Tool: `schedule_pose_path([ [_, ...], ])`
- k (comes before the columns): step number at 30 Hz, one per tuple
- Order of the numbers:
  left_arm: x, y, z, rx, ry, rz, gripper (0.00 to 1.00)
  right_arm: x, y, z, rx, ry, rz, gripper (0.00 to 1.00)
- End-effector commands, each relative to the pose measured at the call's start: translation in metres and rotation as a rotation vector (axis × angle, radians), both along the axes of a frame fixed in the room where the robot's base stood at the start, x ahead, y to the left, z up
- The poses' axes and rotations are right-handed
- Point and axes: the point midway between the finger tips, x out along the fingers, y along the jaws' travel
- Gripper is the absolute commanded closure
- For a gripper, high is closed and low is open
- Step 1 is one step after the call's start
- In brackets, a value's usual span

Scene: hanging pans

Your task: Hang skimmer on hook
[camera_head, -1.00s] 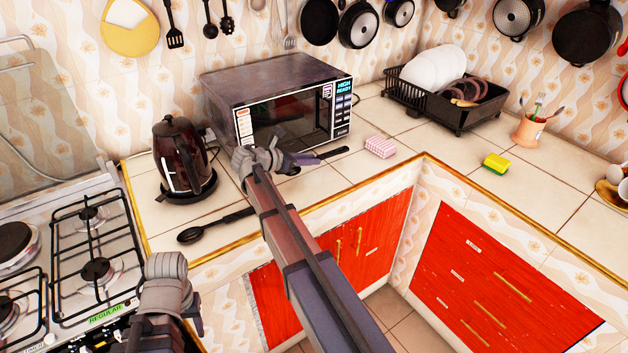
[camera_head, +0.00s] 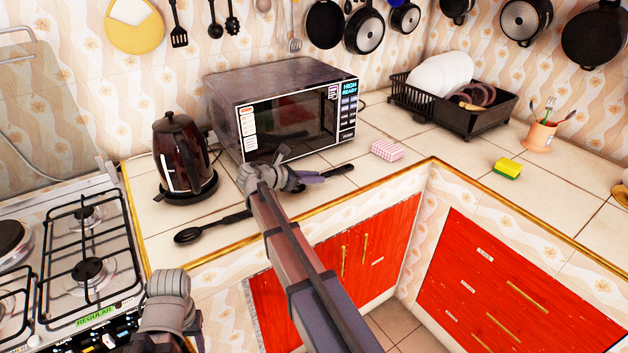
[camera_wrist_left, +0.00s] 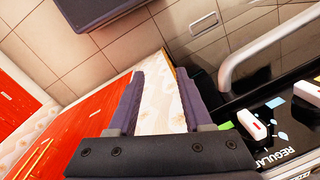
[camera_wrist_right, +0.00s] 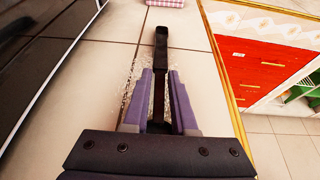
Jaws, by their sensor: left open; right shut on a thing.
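The black skimmer (camera_head: 188,235) lies along the tiled counter in front of the microwave, its head at the left, near the kettle. Its handle runs right, and the far end (camera_head: 342,169) sticks out past my right gripper (camera_head: 312,178). The right wrist view shows my right gripper (camera_wrist_right: 160,75) shut on the dark handle (camera_wrist_right: 161,42). The part under the wrist is hidden. My left gripper (camera_wrist_left: 156,75) is open and empty, seen in the left wrist view beside the stove front. In the head view its fingers are hidden. I cannot make out a free hook on the wall.
The microwave (camera_head: 290,105) and kettle (camera_head: 181,155) stand behind the skimmer. A spatula (camera_head: 178,30), a ladle (camera_head: 214,25) and pans (camera_head: 364,30) hang on the wall. A pink sponge (camera_head: 387,150) and dish rack (camera_head: 460,120) are at the right; the stove (camera_head: 85,270) is left.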

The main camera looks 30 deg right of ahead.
Motion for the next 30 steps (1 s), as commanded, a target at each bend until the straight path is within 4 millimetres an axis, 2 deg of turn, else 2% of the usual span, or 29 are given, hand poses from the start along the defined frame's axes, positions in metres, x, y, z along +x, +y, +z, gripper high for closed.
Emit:
schedule_pose_path([
  [5,0.0,0.0,-0.005,0.0,0.0,0.0,0.5,0.0,0.0,-0.005,0.0,0.0,0.0,1.0],
  [6,0.0,0.0,-0.005,0.0,0.0,0.0,0.5,0.0,0.0,-0.005,0.0,0.0,0.0,0.74],
  [14,0.0,0.0,-0.004,0.0,0.0,0.0,0.5,0.0,0.0,-0.004,0.0,0.0,0.0,0.45],
  [23,0.0,0.0,-0.001,0.0,0.0,0.0,0.5,0.0,0.004,-0.001,0.0,0.0,0.001,0.45],
  [30,0.0,0.0,0.018,0.0,0.0,0.0,0.5,-0.003,0.036,0.018,0.0,0.001,0.003,0.45],
])
